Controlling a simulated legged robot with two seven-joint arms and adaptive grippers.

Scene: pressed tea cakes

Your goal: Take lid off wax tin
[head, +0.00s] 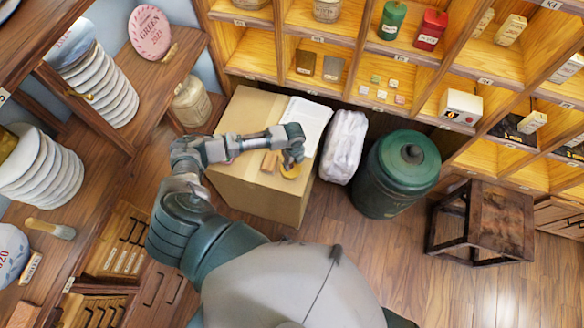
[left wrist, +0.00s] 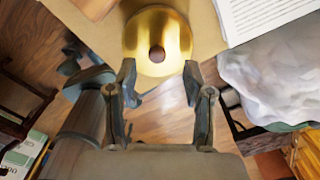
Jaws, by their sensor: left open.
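The wax tin (head: 289,172) is a small round brass-coloured tin near the front right edge of a cardboard box's top. In the head view my left gripper partly covers it. In the left wrist view the tin (left wrist: 178,38) is seen from close by, with a brown knob (left wrist: 156,54) on its lid; the lid appears to be on. My left gripper (head: 293,150) is over the box top beside the tin. Its two fingers (left wrist: 159,82) are spread apart with nothing between them, and the tin lies just beyond the fingertips. My right gripper does not show.
The cardboard box (head: 262,200) also bears a wooden block (head: 271,162) close to the tin and white paper (head: 305,120). A white wrapped bundle (head: 344,148) and a green canister (head: 398,178) stand to the right. Shelves (head: 462,75) rise behind. A wooden stool (head: 490,220) stands far right.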

